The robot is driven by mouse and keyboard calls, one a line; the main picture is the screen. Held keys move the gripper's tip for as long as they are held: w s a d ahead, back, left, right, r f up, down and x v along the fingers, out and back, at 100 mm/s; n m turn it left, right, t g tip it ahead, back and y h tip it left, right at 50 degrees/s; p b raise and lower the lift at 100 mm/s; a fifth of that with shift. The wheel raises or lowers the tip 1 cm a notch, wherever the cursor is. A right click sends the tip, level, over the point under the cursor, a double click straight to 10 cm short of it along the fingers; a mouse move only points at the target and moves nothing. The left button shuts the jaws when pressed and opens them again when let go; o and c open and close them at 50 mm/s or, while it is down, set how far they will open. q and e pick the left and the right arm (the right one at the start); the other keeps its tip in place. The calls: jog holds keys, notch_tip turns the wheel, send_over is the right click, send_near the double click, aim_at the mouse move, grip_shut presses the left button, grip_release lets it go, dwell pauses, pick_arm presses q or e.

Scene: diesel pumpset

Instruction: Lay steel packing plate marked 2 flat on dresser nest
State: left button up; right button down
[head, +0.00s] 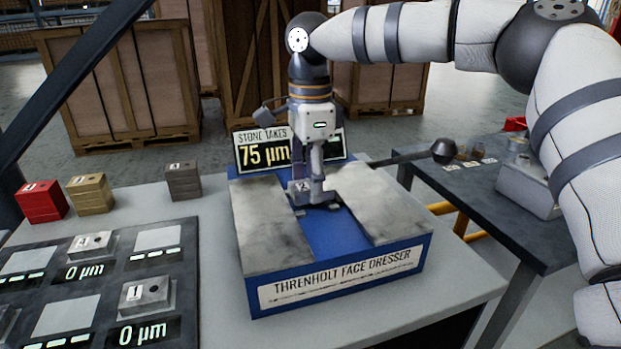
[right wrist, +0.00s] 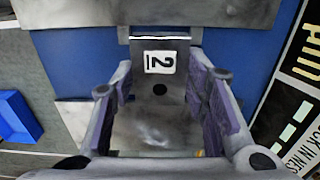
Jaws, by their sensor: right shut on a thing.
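The steel packing plate marked 2 (head: 299,187) is at the middle of the blue face dresser (head: 335,232), at the far part of the gap between its two grey top slabs. My right gripper (head: 316,196) points down from above and is shut on the plate. In the right wrist view the plate (right wrist: 158,112) lies between the two fingers, its white 2 label and a dark hole facing the camera. The nest under it is mostly hidden, and I cannot tell whether the plate touches it. My left gripper is not in view.
A sign reading 75 µm (head: 264,152) stands behind the dresser. A dark lever with a knob (head: 443,151) reaches out to the right. Red (head: 41,201), tan (head: 90,194) and grey (head: 184,181) blocks stand left, behind a dark panel (head: 100,290) bearing metal blocks marked 1.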

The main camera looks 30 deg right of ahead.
jog(key=shift+f, duration=0.15)
jog(key=shift+f, duration=0.35)
jog(key=c, duration=0.8)
grip_release()
jog(key=shift+c, duration=0.2)
notch_tip(320, 180, up, 12)
notch_tip(320, 180, up, 6)
jog(key=shift+b, duration=0.3)
